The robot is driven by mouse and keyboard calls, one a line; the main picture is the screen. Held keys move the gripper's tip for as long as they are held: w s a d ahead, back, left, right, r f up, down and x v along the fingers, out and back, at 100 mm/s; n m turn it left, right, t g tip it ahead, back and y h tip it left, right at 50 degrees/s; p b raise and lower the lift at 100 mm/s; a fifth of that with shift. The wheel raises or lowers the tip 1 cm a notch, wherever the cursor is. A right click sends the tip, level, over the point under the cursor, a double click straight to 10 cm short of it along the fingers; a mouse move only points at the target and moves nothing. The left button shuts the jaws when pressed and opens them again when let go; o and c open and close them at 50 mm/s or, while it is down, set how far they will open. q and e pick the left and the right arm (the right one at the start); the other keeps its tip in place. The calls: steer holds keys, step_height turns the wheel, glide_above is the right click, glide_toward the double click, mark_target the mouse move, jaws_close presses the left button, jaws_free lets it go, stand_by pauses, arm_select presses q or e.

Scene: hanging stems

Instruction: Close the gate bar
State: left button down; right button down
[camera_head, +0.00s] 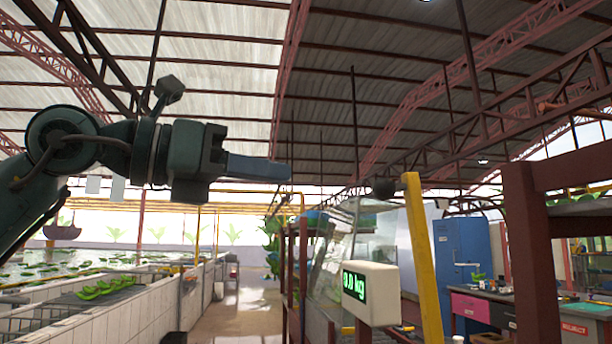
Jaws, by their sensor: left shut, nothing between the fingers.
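A yellow bar (424,255), which looks like the gate bar, stands nearly upright right of centre, its top leaning slightly left. Its lower end runs out of the bottom of the view, so its pivot is hidden. My left gripper (286,171) reaches in from the left at upper middle height, pointing right. Its fingers are shut and empty. In the picture its tips are left of the bar's top and a little above it, with a clear gap between them. My right gripper does not show.
A thick dark red frame (530,255) stands to the right. White-tiled tanks (130,322) line the left, beside an open aisle (235,310).

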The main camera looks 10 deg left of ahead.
mark_target(374, 188)
arm_select(q)
steer(key=p+x, duration=0.2)
steer(key=x, duration=0.9)
steer(key=shift+d+r+p, duration=0.15)
steer(key=shift+p, duration=0.15)
steer(key=shift+w+d, duration=0.4)
steer(key=shift+d, duration=0.1)
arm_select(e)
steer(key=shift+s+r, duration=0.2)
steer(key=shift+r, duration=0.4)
